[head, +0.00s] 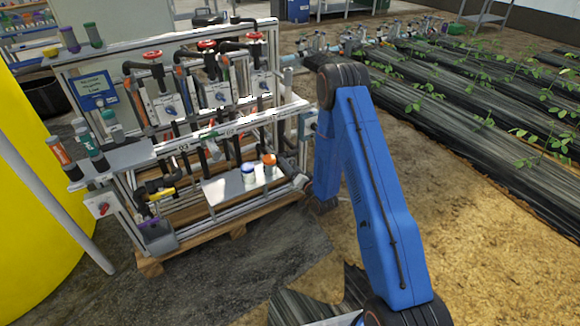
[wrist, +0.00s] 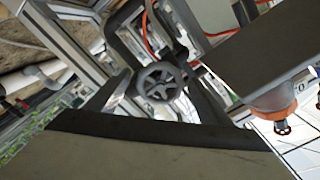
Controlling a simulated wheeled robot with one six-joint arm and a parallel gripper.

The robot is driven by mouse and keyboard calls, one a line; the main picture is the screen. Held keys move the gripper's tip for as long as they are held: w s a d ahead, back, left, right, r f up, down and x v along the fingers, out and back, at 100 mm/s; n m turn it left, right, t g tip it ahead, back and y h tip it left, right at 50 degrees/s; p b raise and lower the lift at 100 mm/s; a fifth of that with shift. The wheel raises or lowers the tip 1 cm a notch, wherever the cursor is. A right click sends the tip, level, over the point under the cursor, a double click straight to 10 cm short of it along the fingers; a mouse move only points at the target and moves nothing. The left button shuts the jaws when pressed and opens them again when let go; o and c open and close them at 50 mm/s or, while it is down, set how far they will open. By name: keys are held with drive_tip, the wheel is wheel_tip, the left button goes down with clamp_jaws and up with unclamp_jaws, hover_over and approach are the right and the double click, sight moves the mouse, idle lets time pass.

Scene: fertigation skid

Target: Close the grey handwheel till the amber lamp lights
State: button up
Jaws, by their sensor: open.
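The grey handwheel (wrist: 159,82), a small spoked wheel, is near the middle of the wrist view. I cannot tell whether either finger touches the rim. In the head view my gripper (head: 299,181) is at the right end of the skid, low beside the white shelf, and the handwheel cannot be made out there. I cannot pick out an amber lamp in either view.
An orange-topped container (head: 269,160) and a blue-and-white jar (head: 248,174) stand on the white shelf close left of my gripper. Frame bars and pipes surround the wheel. Red-handled valves (head: 153,56) line the upper skid.

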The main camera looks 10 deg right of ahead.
drive_tip(key=v, duration=1.7)
idle(1.5)
